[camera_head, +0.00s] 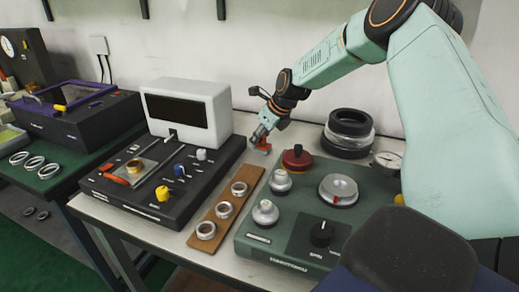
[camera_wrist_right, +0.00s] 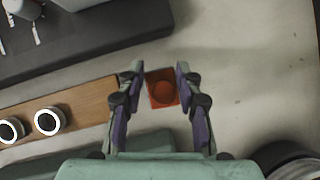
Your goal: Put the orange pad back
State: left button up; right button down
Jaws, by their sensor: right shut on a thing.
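The orange pad (camera_head: 263,148) is at the back of the table, between the black tester and the green machine. In the right wrist view the pad (camera_wrist_right: 154,99) is a square with a round raised middle, between the fingertips. My right gripper (camera_head: 264,135) reaches down to it from above and is shut on it; the fingers (camera_wrist_right: 160,72) also show in the wrist view. I cannot tell whether the pad's underside touches the table. My left gripper is not in view.
A wooden strip (camera_head: 224,209) with three rings lies in front. Left stands the black tester (camera_head: 168,210) with its white display (camera_head: 190,88). Right is the green machine (camera_head: 280,236) with its red knob (camera_head: 297,158).

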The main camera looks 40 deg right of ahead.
notch_tip(320, 180, down, 2)
jog(key=shift+a+f+b, duration=0.15)
jog(key=shift+f+b, duration=0.1)
jog(key=shift+b, duration=0.25)
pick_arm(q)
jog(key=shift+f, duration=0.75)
pick_arm(e)
jog(key=shift+w, duration=0.1)
jog(key=shift+d, duration=0.2)
jog(key=shift+f, duration=0.1)
jog(key=c, duration=1.2)
grip_release()
jog(key=shift+a, duration=0.15)
jog(key=o, duration=0.3)
